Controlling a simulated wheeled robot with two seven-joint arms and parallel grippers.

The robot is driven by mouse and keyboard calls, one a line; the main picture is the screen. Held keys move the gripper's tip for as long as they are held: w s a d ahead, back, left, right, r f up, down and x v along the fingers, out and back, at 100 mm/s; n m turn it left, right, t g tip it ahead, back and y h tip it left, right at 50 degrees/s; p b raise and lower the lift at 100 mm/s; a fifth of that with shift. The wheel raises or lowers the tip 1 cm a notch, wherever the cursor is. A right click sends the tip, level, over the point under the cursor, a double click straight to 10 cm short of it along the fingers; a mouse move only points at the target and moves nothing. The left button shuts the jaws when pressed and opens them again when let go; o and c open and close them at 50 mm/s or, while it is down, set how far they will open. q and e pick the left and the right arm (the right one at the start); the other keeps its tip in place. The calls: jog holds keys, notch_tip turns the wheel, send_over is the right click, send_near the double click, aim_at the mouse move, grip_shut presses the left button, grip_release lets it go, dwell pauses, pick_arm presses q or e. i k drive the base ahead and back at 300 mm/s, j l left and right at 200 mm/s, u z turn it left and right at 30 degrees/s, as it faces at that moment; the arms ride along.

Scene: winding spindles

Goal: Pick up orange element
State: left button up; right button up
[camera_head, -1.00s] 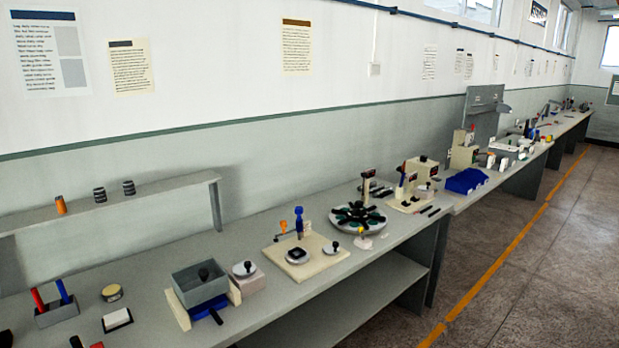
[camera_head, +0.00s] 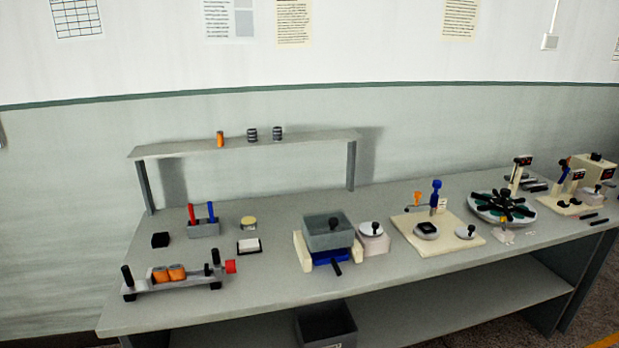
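An orange cylinder (camera_head: 220,139) stands upright at the left part of the raised shelf (camera_head: 300,148) at the back of the workbench. Two dark grey, ribbed cylinders (camera_head: 264,134) stand to its right on the same shelf. On the bench at front left, a grey winding fixture (camera_head: 190,286) with a red end knob (camera_head: 231,266) holds two orange pieces (camera_head: 169,273) side by side. Neither of my grippers is in view.
The long grey bench (camera_head: 270,290) carries a holder with a red and a blue handle (camera_head: 203,229), a grey box on a blue base (camera_head: 328,232), a beige plate with fixtures (camera_head: 460,240) and a round turntable (camera_head: 501,207). A dark bin (camera_head: 325,325) sits below.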

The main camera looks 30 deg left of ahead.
aim_at(177, 272)
jog(key=u, duration=1.65)
